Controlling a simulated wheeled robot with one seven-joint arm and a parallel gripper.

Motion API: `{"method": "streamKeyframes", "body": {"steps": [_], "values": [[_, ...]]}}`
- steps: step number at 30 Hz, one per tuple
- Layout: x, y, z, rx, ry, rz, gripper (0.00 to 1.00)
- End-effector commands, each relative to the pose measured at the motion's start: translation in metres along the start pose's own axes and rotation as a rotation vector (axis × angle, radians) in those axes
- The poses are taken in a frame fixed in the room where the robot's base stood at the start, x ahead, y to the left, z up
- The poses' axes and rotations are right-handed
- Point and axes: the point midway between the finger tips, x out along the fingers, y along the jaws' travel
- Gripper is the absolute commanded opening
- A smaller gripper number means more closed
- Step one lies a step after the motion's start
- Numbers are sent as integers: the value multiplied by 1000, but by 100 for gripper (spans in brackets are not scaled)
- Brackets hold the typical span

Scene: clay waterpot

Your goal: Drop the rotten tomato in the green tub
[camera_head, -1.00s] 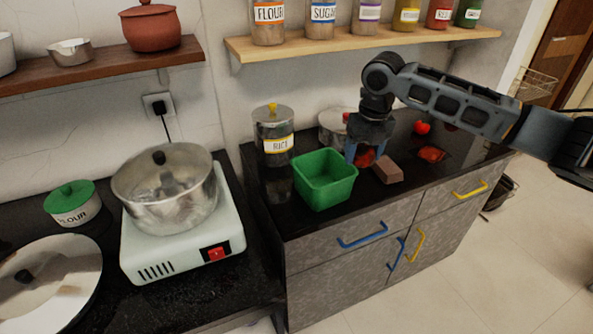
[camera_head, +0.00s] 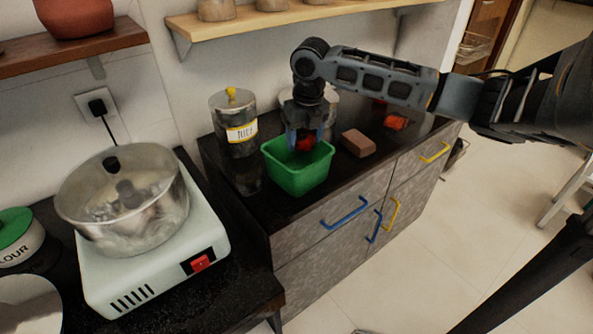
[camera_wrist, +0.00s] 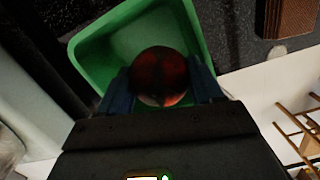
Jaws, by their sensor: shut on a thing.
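The green tub (camera_head: 298,178) stands on the dark counter in the head view, and its wall also shows in the wrist view (camera_wrist: 92,52). My gripper (camera_head: 304,140) is over the tub, fingers pointing down. It is shut on the dark red rotten tomato (camera_wrist: 160,76), which sits between the blue fingertips in the wrist view. The tomato also shows in the head view (camera_head: 305,144), at about the height of the tub's back rim. I cannot tell how far it is above the tub's floor.
A brown block (camera_head: 358,143) lies right of the tub, with a red item (camera_head: 396,122) beyond it. A rice canister (camera_head: 235,135) stands left of the tub, and a metal pot is partly hidden behind my gripper. A large pot (camera_head: 123,200) sits on the stove at left.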

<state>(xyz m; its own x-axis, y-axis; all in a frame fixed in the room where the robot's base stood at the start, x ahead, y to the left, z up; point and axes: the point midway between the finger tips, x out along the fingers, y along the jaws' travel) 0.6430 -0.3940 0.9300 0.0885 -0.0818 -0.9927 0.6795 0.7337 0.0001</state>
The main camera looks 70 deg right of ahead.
Motion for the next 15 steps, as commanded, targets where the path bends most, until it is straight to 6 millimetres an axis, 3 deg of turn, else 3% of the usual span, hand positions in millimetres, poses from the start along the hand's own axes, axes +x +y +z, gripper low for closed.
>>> {"method": "streamKeyframes", "body": {"steps": [3, 11, 12, 15], "values": [[9, 0, -1, 0, -1, 0, 33], [9, 0, -1, 0, -1, 0, 33], [9, 0, -1, 0, -1, 0, 67], [9, 0, -1, 0, 0, 0, 77]]}}
